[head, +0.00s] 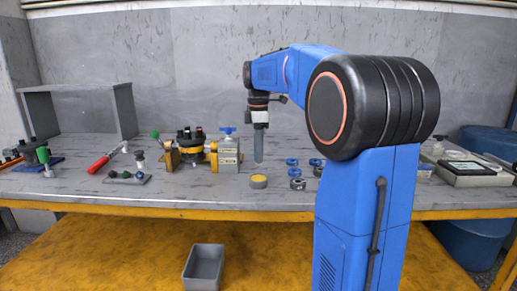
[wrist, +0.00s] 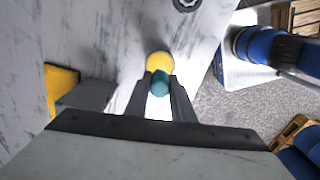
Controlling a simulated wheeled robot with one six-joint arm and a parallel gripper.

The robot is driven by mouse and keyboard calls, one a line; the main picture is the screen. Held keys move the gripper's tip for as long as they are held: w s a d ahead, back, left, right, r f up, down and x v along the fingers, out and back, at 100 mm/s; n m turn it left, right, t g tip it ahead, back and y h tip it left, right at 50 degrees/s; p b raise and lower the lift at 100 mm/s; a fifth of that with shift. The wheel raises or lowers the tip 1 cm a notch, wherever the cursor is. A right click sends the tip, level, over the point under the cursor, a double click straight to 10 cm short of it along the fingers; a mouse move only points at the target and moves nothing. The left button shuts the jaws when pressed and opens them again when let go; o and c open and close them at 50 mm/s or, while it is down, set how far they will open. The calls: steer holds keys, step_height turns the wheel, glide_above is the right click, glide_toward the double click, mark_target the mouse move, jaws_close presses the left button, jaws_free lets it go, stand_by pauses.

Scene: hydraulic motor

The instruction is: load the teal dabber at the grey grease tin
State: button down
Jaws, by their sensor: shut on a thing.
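My gripper (head: 259,140) points straight down over the bench and is shut on the teal dabber (wrist: 160,83). In the wrist view the dabber shows between the two fingers; in the head view only a small teal end (head: 258,159) shows below them. The grey grease tin (head: 258,184), with yellow grease on top, stands on the bench below the dabber. In the wrist view the yellow grease (wrist: 159,62) lies just beyond the dabber tip and is partly covered by it. In the head view a gap shows between dabber and tin.
Several blue and grey rings (head: 297,183) lie right of the tin. A brass-and-black motor assembly (head: 191,150) and a grey block with a blue top (head: 228,155) stand to the left. A red-handled tool (head: 103,161) lies further left. A grey bin (head: 203,267) sits below the bench.

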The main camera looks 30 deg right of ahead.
steer(key=shift+f, duration=2.2)
steer(key=shift+f, duration=0.6)
stand_by(0.6)
steer(key=shift+r, duration=3.55)
steer(key=shift+s, duration=0.1)
